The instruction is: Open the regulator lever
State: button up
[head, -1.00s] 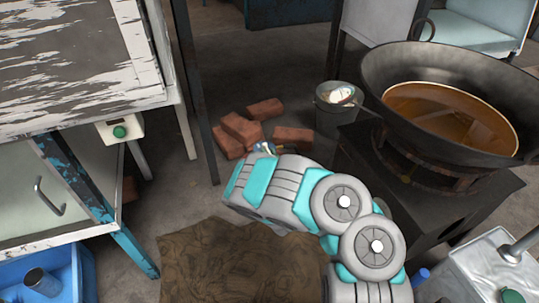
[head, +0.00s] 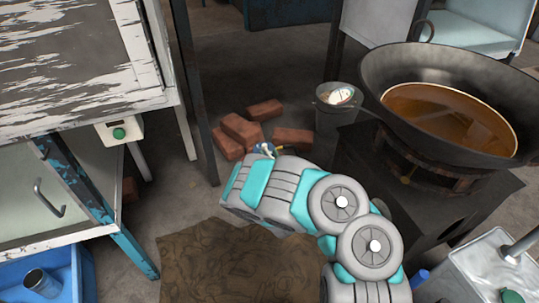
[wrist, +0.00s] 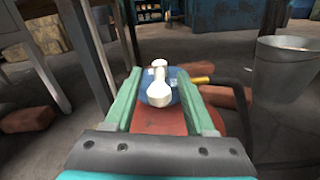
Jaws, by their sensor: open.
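The regulator is a blue round body (wrist: 173,79) with a white lever (wrist: 159,90) on top, in the middle of the wrist view. It sits on a red cylinder (wrist: 165,121), seen below it. My gripper (wrist: 159,76) is open, with one teal finger on each side of the regulator. The white lever lies between the fingers; I cannot tell whether either finger touches it. In the head view the blue regulator (head: 265,149) shows just beyond the end of my arm, which hides the fingers and the cylinder.
Several red bricks (head: 241,129) lie behind the regulator. A metal bucket (head: 336,119) stands to the right, near a large wok (head: 440,72) on a dark stove (head: 432,190). A worn table (head: 75,75) is at left. Brown matting (head: 225,265) covers the near floor.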

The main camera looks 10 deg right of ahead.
jog(key=p+v, duration=0.2)
jog(key=v, duration=0.5)
jog(key=shift+s, duration=0.1)
dwell(0.5)
